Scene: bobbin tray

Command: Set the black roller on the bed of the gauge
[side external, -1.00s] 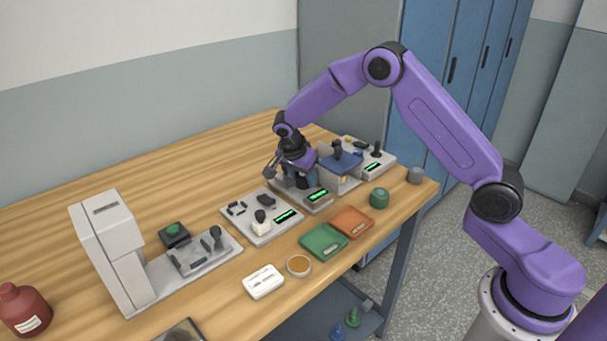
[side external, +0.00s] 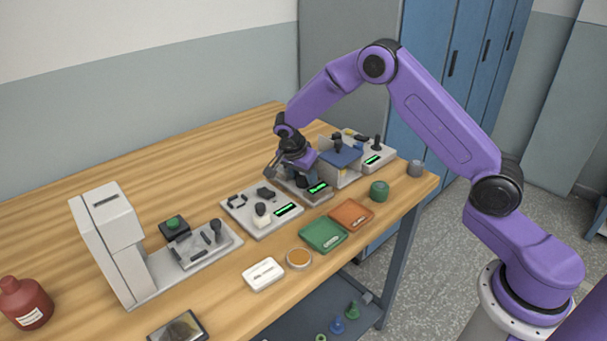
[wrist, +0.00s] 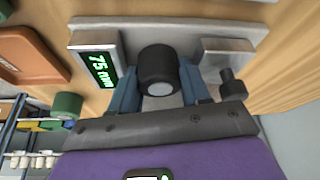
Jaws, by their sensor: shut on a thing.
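The black roller (wrist: 158,66), a dark cylinder with a pale grey end face, sits between the two blue fingers of my gripper (wrist: 160,82) in the wrist view. My gripper is shut on it. The roller is over the bed of the grey gauge (wrist: 138,38), between the display and a raised grey block. I cannot tell whether it touches the bed. The lit display reads 75 mm. In the side view my gripper (side external: 296,181) is low at the gauge (side external: 316,198), and its fingers mostly hide the roller.
A blue-topped stand (side external: 340,160) is close right of my gripper. A fixture plate with dark parts (side external: 240,215) is to the left. In front are a green tray (side external: 323,236), an orange tray (side external: 351,214) and a green spool (side external: 379,190). The table behind is clear.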

